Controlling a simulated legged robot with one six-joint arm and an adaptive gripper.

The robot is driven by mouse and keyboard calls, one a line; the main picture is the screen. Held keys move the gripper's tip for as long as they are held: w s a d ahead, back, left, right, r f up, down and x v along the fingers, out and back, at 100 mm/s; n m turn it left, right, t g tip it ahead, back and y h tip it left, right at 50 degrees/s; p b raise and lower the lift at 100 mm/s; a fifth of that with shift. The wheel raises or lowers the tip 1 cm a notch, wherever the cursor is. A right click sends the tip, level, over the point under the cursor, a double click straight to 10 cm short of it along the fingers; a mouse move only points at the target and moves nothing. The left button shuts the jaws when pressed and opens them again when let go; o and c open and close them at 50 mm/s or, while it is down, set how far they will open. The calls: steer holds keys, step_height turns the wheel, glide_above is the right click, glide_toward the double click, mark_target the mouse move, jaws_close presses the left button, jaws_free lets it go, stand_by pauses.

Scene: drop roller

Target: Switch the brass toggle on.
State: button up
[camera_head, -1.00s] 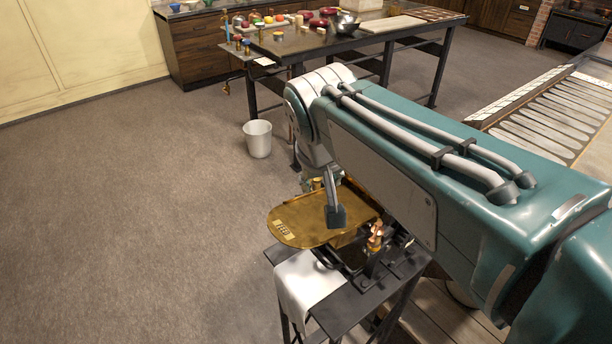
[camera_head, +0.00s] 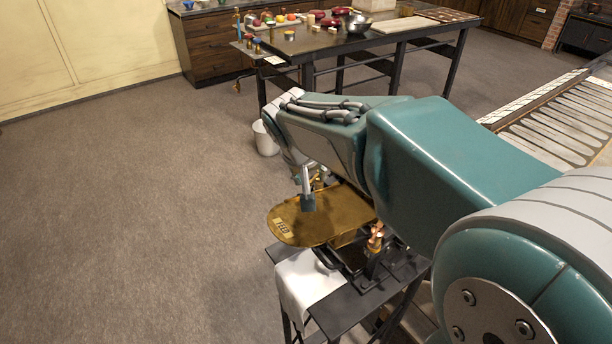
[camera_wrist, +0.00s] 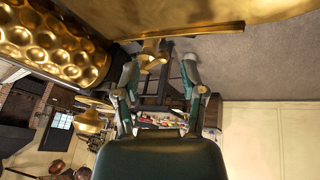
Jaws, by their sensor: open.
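A brass piece that looks like the toggle (camera_wrist: 152,56) shows in the wrist view, just beyond and between my fingertips. It has a two-lobed end. I cannot tell which way it is set. My gripper (camera_wrist: 159,75) is open, with one finger on each side of the view and nothing held between them. I cannot tell whether a finger touches the brass piece. In the head view my gripper (camera_head: 308,198) hangs over the brass tray of the machine, and the toggle cannot be made out there.
The brass tray (camera_head: 300,222) rests on a dark stand (camera_head: 350,305) with a white cloth (camera_head: 303,280). A dimpled brass roller (camera_wrist: 50,42) is close at upper left in the wrist view. A white bucket (camera_head: 265,140) and a cluttered table (camera_head: 300,45) stand behind. Floor at left is clear.

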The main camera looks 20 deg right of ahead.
steer(key=shift+w+a+f, duration=0.1)
steer(key=shift+w+f, duration=0.1)
steer(key=shift+f, duration=0.4)
jaws_close()
steer(key=shift+s+d+n+t+y, duration=0.35)
steer(key=shift+d+n+y, duration=0.1)
steer(key=shift+n, duration=0.65)
steer(key=shift+f, duration=0.1)
jaws_free()
